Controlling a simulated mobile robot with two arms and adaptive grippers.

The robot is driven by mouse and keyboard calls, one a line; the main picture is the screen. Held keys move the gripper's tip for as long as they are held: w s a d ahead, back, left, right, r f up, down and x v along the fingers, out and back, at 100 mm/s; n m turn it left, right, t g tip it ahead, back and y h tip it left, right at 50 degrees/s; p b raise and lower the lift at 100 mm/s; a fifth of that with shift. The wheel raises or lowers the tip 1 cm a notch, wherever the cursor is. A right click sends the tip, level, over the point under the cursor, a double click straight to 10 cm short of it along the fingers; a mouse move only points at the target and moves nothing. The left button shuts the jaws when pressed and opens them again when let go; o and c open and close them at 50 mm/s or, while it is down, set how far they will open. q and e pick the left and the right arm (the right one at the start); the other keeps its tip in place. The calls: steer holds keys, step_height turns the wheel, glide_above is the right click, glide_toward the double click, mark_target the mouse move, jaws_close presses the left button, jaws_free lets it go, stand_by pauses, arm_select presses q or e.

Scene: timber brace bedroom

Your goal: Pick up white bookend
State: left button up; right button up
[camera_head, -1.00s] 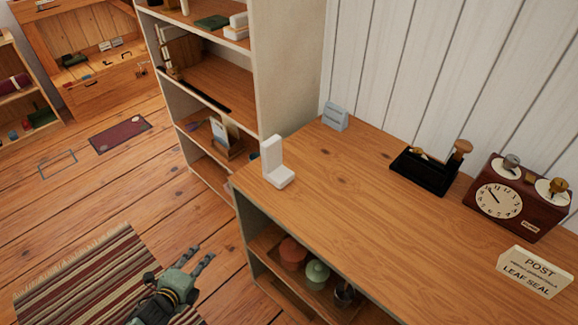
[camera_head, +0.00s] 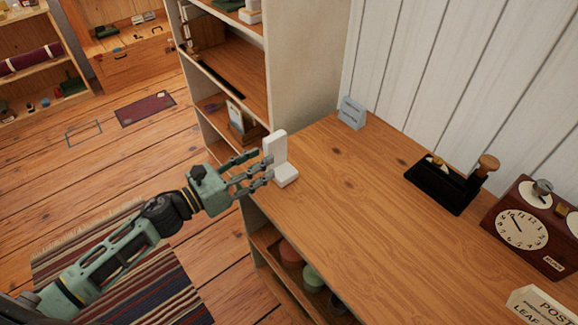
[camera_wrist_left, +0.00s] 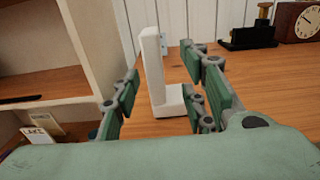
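The white bookend (camera_head: 280,160) stands upright, L-shaped, at the near left corner of the wooden desk top (camera_head: 350,210). My left gripper (camera_head: 262,174) is open at the desk's left edge, with its fingertips close to the bookend. In the left wrist view the bookend (camera_wrist_left: 156,75) stands between the open fingers of the gripper (camera_wrist_left: 160,95), and I cannot tell whether any finger touches it. My right gripper is not in view.
A tall shelf (camera_head: 310,70) stands behind the desk corner. The desk's middle is clear.

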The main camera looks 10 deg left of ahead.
mark_target(275, 151)
arm_select(q)
steer(key=shift+w+d+r, duration=0.1)
steer(key=shift+w+d, duration=0.1)
steer(key=shift+w, duration=0.15)
steer(key=shift+w+d, duration=0.2)
steer(key=shift+w, duration=0.25)
steer(key=x, duration=0.3)
steer(key=shift+w+f, duration=0.3)
steer(key=shift+w, duration=0.05)
steer(key=shift+w+d, duration=0.35)
steer(key=shift+w, duration=0.1)
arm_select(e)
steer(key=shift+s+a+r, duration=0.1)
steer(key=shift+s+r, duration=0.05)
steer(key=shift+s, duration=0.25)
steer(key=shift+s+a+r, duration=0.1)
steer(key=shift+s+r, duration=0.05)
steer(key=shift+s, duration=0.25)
arm_select(q)
steer(key=shift+c, duration=0.2)
jaws_close()
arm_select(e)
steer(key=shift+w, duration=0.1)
